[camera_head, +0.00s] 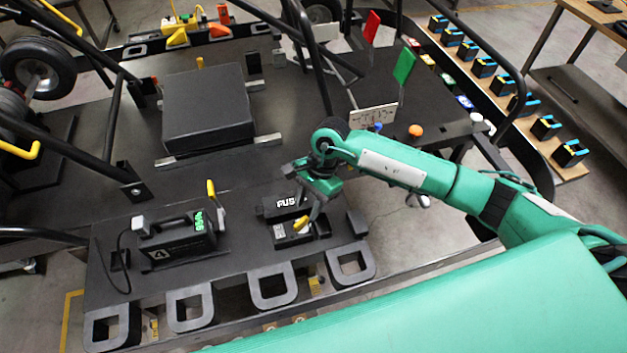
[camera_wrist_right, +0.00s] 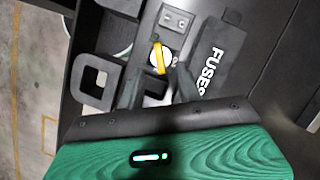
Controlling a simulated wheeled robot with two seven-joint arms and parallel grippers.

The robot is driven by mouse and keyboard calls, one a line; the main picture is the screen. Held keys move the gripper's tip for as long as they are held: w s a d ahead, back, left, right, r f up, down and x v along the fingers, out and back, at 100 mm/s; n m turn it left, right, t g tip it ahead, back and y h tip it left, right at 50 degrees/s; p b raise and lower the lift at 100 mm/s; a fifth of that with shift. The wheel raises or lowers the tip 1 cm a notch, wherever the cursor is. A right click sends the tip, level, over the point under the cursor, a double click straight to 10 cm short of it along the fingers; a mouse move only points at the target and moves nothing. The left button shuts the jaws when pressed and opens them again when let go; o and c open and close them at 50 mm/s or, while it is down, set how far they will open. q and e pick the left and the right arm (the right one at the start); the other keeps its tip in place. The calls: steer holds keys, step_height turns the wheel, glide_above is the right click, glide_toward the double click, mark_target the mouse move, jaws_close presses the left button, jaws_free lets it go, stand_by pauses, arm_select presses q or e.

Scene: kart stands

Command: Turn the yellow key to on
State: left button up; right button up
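The yellow key (camera_head: 301,223) sits on a black switch box (camera_head: 283,240) at the front of the dark kart deck. In the right wrist view the key (camera_wrist_right: 157,57) is a yellow bar on a round white dial, tilted slightly from the picture's vertical. My right gripper (camera_head: 316,212) is over the box, close to the key. In the wrist view its dark fingers (camera_wrist_right: 158,76) are apart, one to each side of the key's near end. I cannot tell if they touch it. My left gripper is not in view.
A black FUSES box (camera_head: 284,204) lies just behind the switch box. A black unit with a green display (camera_head: 199,220) and upright yellow-tipped lever (camera_head: 211,188) stands to the left. Dark square loops (camera_head: 273,286) line the front edge. An orange knob (camera_head: 416,131) is behind my right arm.

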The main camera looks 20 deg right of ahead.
mark_target(303, 220)
steer(key=p+x, duration=0.1)
steer(key=x, duration=0.2)
steer(key=shift+s+a+f, duration=0.1)
steer(key=shift+a+f, duration=0.1)
steer(key=shift+f, duration=0.1)
steer(key=shift+s+a+f, duration=0.1)
steer(key=shift+a+f, duration=0.05)
steer(key=shift+f, duration=0.45)
jaws_close()
steer(key=m+t, duration=0.1)
steer(key=m, duration=0.2)
steer(key=shift+s+p, duration=0.1)
steer(key=shift+p, duration=0.2)
steer(key=m+t, duration=0.1)
steer(key=m, duration=0.2)
steer(key=shift+y, duration=0.3)
jaws_free()
